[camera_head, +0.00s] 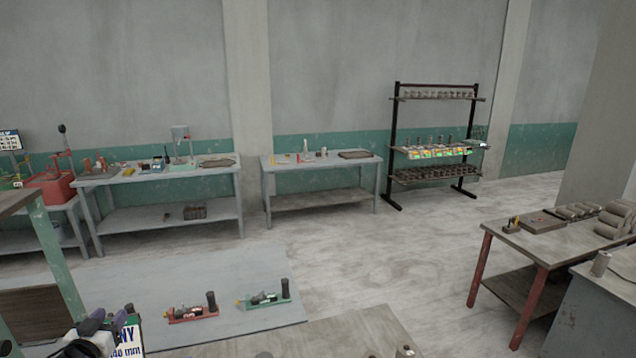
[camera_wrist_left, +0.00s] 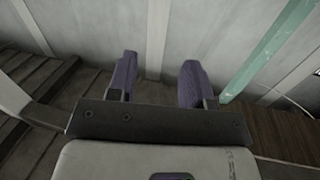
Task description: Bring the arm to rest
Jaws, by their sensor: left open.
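My left gripper (camera_head: 106,322) is at the lower left of the head view, close to a white sign with dark print (camera_head: 128,340). I cannot tell whether it touches the sign. In the left wrist view the gripper (camera_wrist_left: 160,82) has its two purple fingers apart, with nothing between them. Beyond the fingers are a pale wall (camera_wrist_left: 200,35) and brown, board-like surfaces (camera_wrist_left: 45,90). My right gripper is not in view.
A green post (camera_head: 58,255) stands near my left arm; a green bar (camera_wrist_left: 268,48) crosses the wrist view. Two grey workbenches (camera_head: 215,172) (camera_head: 320,198) and a black rack (camera_head: 392,140) line the back wall. A red-legged table (camera_head: 480,262) stands right.

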